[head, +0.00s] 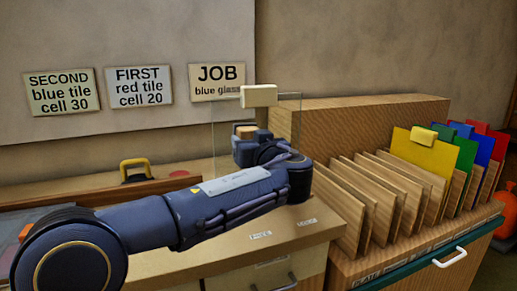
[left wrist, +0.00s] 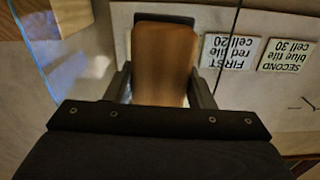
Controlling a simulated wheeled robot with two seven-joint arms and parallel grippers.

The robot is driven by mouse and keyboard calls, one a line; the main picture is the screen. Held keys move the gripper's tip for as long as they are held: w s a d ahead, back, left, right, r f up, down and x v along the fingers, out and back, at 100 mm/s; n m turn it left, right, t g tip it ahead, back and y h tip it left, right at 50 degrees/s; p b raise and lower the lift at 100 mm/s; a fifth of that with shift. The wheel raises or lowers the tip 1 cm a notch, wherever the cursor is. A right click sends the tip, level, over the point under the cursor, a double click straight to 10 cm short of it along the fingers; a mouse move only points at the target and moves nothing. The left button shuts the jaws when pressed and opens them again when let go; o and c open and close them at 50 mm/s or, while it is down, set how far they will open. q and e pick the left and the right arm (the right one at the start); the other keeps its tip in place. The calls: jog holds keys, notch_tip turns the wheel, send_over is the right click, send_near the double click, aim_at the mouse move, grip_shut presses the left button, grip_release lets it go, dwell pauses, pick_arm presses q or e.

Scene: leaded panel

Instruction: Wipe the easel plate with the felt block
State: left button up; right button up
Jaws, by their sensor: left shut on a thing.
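The easel plate (head: 226,114) is a clear upright glass sheet with a cream tab (head: 258,96) at its top edge, standing on the bench. My left gripper (head: 252,138) is in front of the plate's lower middle and shut on the felt block (head: 245,131), which is brown. In the left wrist view the felt block (left wrist: 165,65) sits between the two dark fingers, and plate edges show on both sides of it. I cannot tell whether the block touches the glass. My right gripper is not in view.
A wooden rack (head: 375,200) with upright slats and coloured sheets stands right of the plate. A yellow-handled item (head: 135,170) lies on the left. Signs hang on the wall behind, including the JOB sign (head: 217,82). Some bare bench top (head: 290,228) shows in front.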

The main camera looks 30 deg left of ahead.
pick_arm(q)
jog(key=shift+s+a, duration=0.4)
jog(key=shift+s, duration=0.05)
jog(key=b+v, duration=0.3)
jog(key=v, duration=0.3)
jog(key=shift+d, duration=0.15)
dwell(0.4)
jog(key=b+v, duration=0.1)
jog(key=v, duration=0.1)
jog(key=shift+s+d, duration=0.3)
dwell(0.4)
